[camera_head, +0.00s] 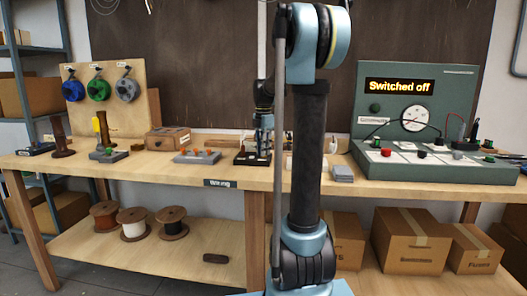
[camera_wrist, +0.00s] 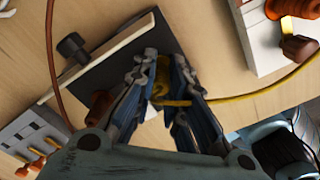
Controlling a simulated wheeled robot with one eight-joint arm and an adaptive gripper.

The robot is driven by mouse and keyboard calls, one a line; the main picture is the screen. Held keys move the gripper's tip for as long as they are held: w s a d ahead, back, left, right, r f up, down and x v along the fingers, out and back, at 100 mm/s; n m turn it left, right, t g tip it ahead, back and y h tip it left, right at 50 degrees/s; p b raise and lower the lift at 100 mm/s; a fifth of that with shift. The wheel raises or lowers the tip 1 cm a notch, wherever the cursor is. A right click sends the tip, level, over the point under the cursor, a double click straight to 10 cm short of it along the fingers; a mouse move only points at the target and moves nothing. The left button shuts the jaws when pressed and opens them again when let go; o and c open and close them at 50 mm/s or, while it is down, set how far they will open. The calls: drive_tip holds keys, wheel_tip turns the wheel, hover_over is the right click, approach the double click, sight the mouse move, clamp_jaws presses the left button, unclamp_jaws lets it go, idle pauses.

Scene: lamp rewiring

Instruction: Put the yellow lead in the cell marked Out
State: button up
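The yellow lead (camera_wrist: 245,97) shows in the wrist view. Its thick yellow end sits between my fingertips, and its cable crosses my right-hand finger and runs off to the right. My gripper (camera_wrist: 163,72) appears closed on that end, with a finger against each side. It is over a dark square base. In the head view my gripper (camera_head: 263,138) is low over the small dark stand (camera_head: 252,158) at mid bench; the lead is too small to make out there. I cannot read a cell marked Out in either view.
A grey terminal block (camera_head: 197,157) and wooden box (camera_head: 168,138) stand left of the stand. In the wrist view, a brown wire (camera_wrist: 51,60) and a white block (camera_wrist: 258,40) with orange coil are close.

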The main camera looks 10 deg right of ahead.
drive_tip(key=o, duration=0.4)
drive_tip(key=shift+c, duration=0.2)
